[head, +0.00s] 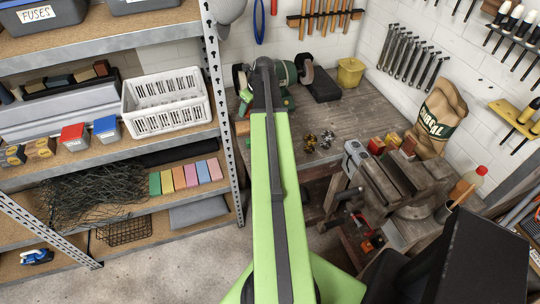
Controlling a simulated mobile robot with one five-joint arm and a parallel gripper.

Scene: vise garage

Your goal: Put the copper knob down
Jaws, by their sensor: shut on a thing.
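My green arm (268,170) reaches up the middle of the head view to a dark joint (264,85) in front of the workbench. I cannot make out my gripper's fingers; they are out of sight, probably behind the arm. I cannot pick out the copper knob for certain. A few small shiny metal pieces (310,143) lie on the wooden workbench (350,122) just right of the arm. They look dark and brassy, too small to identify.
A green bench grinder (284,74) stands at the back of the bench, a yellow pot (350,72) right of it. A vise (395,185) and a sack (440,118) are at right. Shelves with a white basket (166,100) fill the left. Bare bench top lies between the grinder and the vise.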

